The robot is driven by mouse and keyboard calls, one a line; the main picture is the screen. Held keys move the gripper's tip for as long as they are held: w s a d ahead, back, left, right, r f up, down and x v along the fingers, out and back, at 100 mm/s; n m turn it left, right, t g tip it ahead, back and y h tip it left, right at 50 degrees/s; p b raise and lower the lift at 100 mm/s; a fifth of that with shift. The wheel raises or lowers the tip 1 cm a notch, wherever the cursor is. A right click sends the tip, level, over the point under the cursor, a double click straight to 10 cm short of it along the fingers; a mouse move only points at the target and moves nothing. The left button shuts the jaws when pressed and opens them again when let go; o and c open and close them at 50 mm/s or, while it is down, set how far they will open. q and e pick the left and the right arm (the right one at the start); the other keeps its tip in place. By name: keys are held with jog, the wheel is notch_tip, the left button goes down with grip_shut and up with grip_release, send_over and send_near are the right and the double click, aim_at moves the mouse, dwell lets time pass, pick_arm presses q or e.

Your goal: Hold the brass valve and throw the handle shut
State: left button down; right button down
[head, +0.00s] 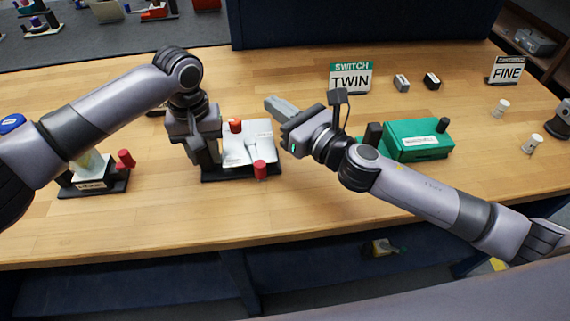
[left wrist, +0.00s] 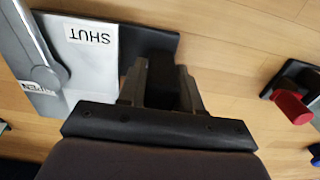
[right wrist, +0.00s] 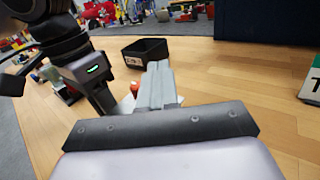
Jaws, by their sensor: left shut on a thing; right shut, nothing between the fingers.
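A pale grey valve unit (head: 262,140) with a grey lever (head: 247,150) and red knobs (head: 260,170) stands on a black base mid-table. I see no brass colour on it. In the left wrist view its plate (left wrist: 75,85) carries a SHUT label (left wrist: 90,38) and a partly hidden OPEN label (left wrist: 38,88); the lever (left wrist: 38,45) lies left of the SHUT label. My left gripper (head: 210,170) points down at the unit's left side, shut on a black part (left wrist: 162,85) at its base edge. My right gripper (head: 277,105) is shut and empty, above and behind the unit, apart from it.
A smaller unit with a pale yellowish body (head: 90,168) and a red knob (head: 126,158) stands at left. A green box (head: 418,140) stands to the right, near the right arm. A SWITCH TWIN sign (head: 350,78) is behind. The front table strip is clear.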

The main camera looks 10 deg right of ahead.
pick_arm(q)
jog(key=shift+f, duration=0.2)
pick_arm(e)
jog(key=s+d+f+n+g+y, duration=0.1)
jog(key=d+g, duration=0.1)
jog(key=s+d+f+n+g+y, duration=0.1)
jog(key=s+n+g+y, duration=0.1)
jog(key=s+d+f+n+g+y, duration=0.1)
jog(key=d+f+n+g+y, duration=0.1)
jog(key=shift+s+d, duration=0.15)
jog(key=shift+d, duration=0.15)
jog(key=s+d+n+g+y, duration=0.1)
jog(key=s+d+g, duration=0.1)
jog(key=s+d+n+g, duration=0.2)
jog(key=s+d, duration=0.1)
jog(key=s+d+n+g+y, duration=0.1)
jog(key=s+d+g, duration=0.1)
jog(key=d+g, duration=0.1)
jog(key=shift+s+f+n+y, duration=0.1)
jog(key=shift+s+n+y, duration=0.2)
jog(key=shift+s+n, duration=0.1)
jog(key=a, duration=0.4)
jog(key=w+a, duration=0.1)
jog(key=a, duration=0.9)
jog(key=shift+w, duration=0.15)
jog(key=shift+d, duration=0.1)
jog(key=shift+s+a, duration=0.25)
jog(key=shift+a, duration=0.25)
jog(key=shift+s+a, duration=0.25)
jog(key=shift+a, duration=0.2)
